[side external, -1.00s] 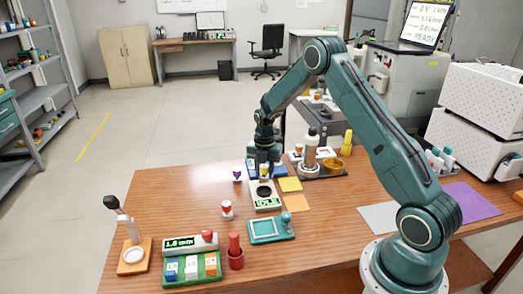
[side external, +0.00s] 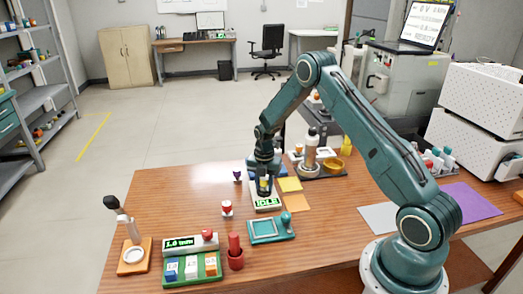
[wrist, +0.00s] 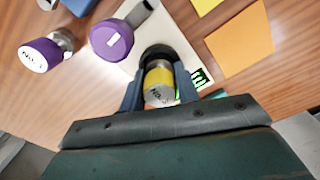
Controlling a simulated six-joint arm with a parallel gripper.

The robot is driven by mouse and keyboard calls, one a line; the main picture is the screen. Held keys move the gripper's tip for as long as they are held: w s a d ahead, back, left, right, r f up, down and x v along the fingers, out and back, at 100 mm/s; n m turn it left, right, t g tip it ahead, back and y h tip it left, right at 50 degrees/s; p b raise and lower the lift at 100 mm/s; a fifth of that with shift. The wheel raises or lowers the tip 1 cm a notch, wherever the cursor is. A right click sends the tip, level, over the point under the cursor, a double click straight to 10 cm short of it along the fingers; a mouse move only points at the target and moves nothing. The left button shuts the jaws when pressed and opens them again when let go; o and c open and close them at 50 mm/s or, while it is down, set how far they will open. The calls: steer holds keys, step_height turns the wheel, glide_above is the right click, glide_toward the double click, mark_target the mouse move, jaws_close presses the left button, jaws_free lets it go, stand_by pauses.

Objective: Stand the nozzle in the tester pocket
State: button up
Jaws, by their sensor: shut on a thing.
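The nozzle (wrist: 158,80) has a yellow band and a silver end with dark lettering. My gripper (wrist: 158,92) is shut on it, one finger on each side. In the side view my gripper (side external: 264,187) is low over the tester (side external: 267,204), a white box with a green IDLE display. The tester's white top (wrist: 182,35) also shows in the wrist view. The black round pocket (wrist: 157,51) shows just beyond the nozzle there. The nozzle looks roughly upright at the pocket; I cannot tell how far inside it is.
A purple-banded nozzle (wrist: 45,54) stands left of the tester, and a purple round part (wrist: 111,40) is close to my left finger. Yellow (side external: 290,184) and orange (side external: 296,202) sheets lie to the right. A teal tray (side external: 264,229) and a red-topped piece (side external: 227,208) are nearer.

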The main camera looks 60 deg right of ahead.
steer(key=shift+f, duration=0.3)
steer(key=shift+f, duration=0.35)
steer(key=o, duration=0.9)
steer(key=shift+s, duration=0.1)
steer(key=shift+o, duration=0.3)
steer(key=shift+r, duration=0.15)
steer(key=shift+o, duration=0.3)
step_height(320, 180, up, 12)
steer(key=shift+r, duration=0.55)
